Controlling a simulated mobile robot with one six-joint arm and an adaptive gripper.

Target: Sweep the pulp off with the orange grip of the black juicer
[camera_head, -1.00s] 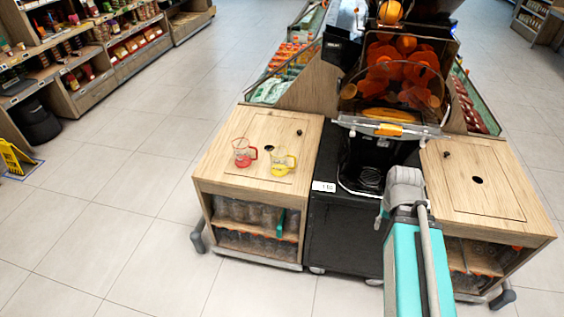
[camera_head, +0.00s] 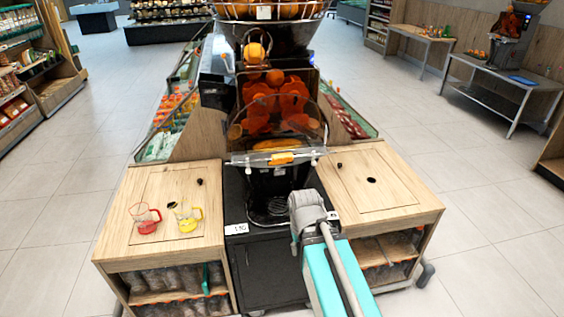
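An orange grip (camera_head: 281,158) sits at the middle of the cover's lower edge. I cannot make out any pulp at this size. My arm reaches up from the bottom of the view, with its grey end in front of the juicer's base, below and to the right of the orange grip. The gripper's fingers are hidden behind the arm, so I cannot see whether they hold anything.
Wooden counters flank the juicer. The left one (camera_head: 150,185) holds a red-handled jug (camera_head: 146,222) and a yellow-handled jug (camera_head: 187,217). The right counter top (camera_head: 400,195) is almost bare. Produce bins slope behind. Open tiled floor (camera_head: 490,200) lies to the right.

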